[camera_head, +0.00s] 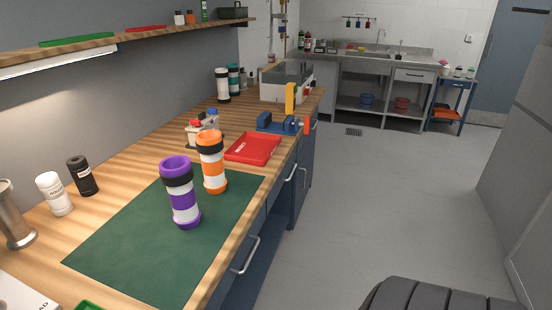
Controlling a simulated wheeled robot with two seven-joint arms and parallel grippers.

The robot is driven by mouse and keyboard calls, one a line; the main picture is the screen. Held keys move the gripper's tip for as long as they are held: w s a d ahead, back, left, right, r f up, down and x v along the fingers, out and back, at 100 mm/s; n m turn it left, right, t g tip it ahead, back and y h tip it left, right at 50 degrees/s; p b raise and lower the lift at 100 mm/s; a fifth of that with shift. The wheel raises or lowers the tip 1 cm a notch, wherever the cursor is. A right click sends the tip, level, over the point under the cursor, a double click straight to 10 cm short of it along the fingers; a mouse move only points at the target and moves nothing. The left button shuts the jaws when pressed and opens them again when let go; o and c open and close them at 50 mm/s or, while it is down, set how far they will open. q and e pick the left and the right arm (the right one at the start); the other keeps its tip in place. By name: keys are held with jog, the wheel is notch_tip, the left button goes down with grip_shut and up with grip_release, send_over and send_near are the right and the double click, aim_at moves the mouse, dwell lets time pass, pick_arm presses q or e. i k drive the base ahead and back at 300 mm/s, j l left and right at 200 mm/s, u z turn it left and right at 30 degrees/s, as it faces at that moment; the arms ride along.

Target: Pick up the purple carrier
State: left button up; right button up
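The purple carrier (182,207) is a white cylinder with purple bands, a dark collar near its top and an open purple rim. It stands upright on a dark green mat (120,243) on the wooden workbench. An orange carrier (214,173) of the same shape stands upright just behind it and to its right, also on the mat. Neither of my grippers is in view. Nothing holds the purple carrier.
A red tray (253,149) and a blue vise (277,124) lie farther back. White (54,194) and black (82,176) bottles and a metal cylinder (14,218) stand left of the mat. A shelf (150,36) overhangs the bench. The floor (380,210) to the right is largely clear.

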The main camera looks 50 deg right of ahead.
aim_at(176, 172)
jog(key=z, duration=1.05)
